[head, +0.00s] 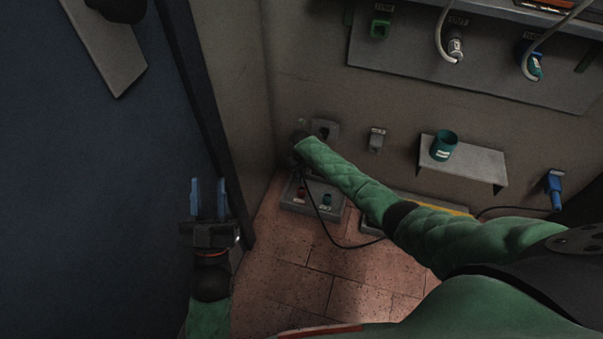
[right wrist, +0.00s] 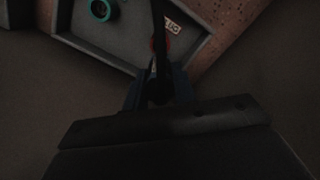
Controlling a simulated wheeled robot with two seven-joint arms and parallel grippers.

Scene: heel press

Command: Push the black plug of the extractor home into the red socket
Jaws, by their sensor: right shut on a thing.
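The red socket (head: 301,194) sits on a grey tray-like base (head: 333,211) at the foot of the wall; a little red (right wrist: 168,42) shows in the right wrist view. My right gripper (right wrist: 159,92) is low over this base, shut on the dark black plug (right wrist: 160,80), with a black cord in front. The plug partly covers the red socket, so how deep it sits cannot be told. My left gripper (head: 208,199) is open and empty, well left of the base.
A teal socket (head: 327,199) is beside the red one; it also shows in the right wrist view (right wrist: 103,9). A black cable (head: 325,232) loops over the tiled floor. A shelf (head: 482,165) with a green cup (head: 443,146) and a blue plug (head: 554,190) are right. A dark panel fills the left.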

